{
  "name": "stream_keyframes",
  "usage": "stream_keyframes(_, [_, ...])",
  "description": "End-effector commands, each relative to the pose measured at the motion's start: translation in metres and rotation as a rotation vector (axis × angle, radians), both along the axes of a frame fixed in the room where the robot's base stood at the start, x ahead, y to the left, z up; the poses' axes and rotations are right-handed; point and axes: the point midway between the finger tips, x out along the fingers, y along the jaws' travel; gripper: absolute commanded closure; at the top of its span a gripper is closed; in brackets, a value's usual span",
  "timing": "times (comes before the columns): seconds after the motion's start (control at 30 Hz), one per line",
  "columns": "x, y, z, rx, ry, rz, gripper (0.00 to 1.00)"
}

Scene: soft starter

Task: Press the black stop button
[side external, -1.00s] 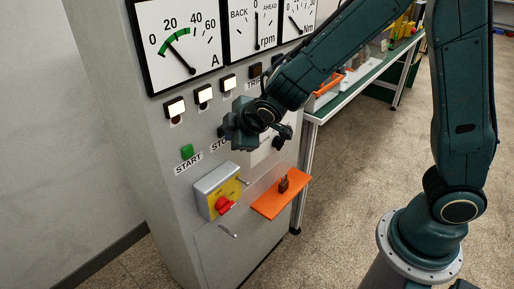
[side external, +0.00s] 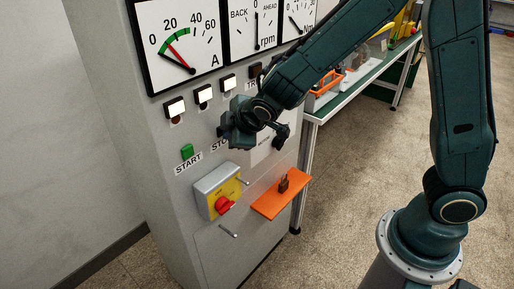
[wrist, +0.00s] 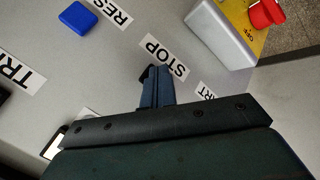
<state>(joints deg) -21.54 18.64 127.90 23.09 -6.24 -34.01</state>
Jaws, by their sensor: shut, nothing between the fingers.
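The black stop button (wrist: 146,74) shows only as a dark edge beside my fingertips in the wrist view, next to the STOP label (wrist: 166,56). My gripper (wrist: 156,88) is shut and empty, with its fingertips over the button. Whether they touch it or press it in cannot be told. In the side view my gripper (side external: 222,131) is close to the cabinet face, above the partly covered STOP label (side external: 219,145), and hides the button.
The green start button (side external: 187,151) is left of my gripper. The blue reset button (wrist: 77,17) shows in the wrist view. A red rotary switch (side external: 224,205) on a yellow plate and an orange shelf (side external: 268,205) stick out below. Lit lamps (side external: 203,94) sit above.

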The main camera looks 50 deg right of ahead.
Motion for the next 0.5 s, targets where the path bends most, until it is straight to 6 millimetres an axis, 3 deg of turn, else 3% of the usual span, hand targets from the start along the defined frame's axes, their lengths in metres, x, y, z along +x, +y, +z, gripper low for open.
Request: stream_keyframes(0.5, [-0.0085, 0.0006, 0.0001, 0.000, 0.000, 0.001, 1.00])
